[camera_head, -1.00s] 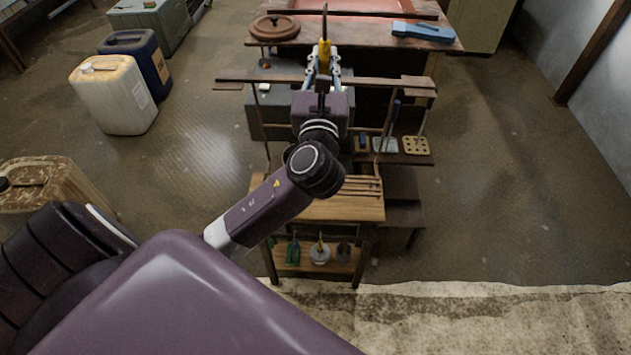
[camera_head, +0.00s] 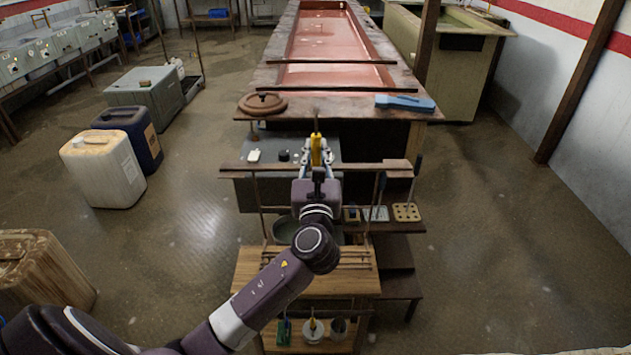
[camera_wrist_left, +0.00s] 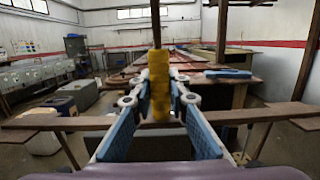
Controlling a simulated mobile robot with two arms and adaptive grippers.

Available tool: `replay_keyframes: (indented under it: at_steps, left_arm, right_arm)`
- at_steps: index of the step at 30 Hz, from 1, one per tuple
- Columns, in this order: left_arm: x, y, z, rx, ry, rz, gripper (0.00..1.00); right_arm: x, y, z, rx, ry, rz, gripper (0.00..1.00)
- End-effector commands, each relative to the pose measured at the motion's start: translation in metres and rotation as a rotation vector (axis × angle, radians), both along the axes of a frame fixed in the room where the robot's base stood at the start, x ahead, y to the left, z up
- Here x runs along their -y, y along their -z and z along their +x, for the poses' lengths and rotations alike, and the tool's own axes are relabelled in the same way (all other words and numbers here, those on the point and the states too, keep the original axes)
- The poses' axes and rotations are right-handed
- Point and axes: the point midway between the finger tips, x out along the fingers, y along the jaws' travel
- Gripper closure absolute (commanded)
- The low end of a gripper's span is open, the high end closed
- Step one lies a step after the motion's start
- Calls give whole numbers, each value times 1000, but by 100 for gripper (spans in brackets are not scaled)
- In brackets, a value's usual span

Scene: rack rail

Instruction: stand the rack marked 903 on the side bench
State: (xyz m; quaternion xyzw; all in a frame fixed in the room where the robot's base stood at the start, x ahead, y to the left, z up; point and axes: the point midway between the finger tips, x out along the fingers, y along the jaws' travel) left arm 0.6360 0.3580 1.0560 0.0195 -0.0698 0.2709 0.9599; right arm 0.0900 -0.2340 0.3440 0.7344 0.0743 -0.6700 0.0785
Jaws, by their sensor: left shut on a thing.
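My left gripper (camera_head: 316,160) is shut on a yellow-handled tool (camera_head: 316,148) with a dark shaft pointing up. In the left wrist view the yellow handle (camera_wrist_left: 159,85) stands upright between the blue-padded fingers (camera_wrist_left: 160,112). No marking 903 is legible on anything. A tan rack with holes (camera_head: 406,212) and a pale grey rack (camera_head: 376,213) sit on a dark low shelf (camera_head: 385,227) to the right of the gripper. A small dark item (camera_head: 351,214) sits beside them. I cannot tell which surface is the side bench. My right gripper is not in view.
A brown rail (camera_head: 240,168) crosses at the gripper. A slatted wooden bench (camera_head: 250,270) stands nearer, with small items on its lower shelf. Jerrycans (camera_head: 100,170) stand left. Floor at right is clear.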

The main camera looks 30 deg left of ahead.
Motion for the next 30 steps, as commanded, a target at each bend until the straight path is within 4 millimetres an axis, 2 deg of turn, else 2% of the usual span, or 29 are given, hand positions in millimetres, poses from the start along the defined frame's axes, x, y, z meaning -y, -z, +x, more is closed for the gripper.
replay_keyframes:
  at_steps: [3, 8, 15, 28, 29, 30]
  left_arm:
    - [0, 19, 0, 3, 0, 3, 100]
    - [0, 29, 0, 5, 0, 2, 100]
    - [-1, 64, 0, 2, -1, 2, 100]
    - [0, 72, 0, 5, -1, 2, 100]
    - [0, 73, 0, 1, 0, 0, 82]
    - [0, 72, 0, 1, 0, 0, 77]
  right_arm:
    - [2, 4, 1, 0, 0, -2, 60]
    - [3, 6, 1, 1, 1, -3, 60]
    - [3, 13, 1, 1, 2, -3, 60]
    - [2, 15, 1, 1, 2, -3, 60]
    - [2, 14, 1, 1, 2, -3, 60]
    - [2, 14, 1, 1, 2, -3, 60]
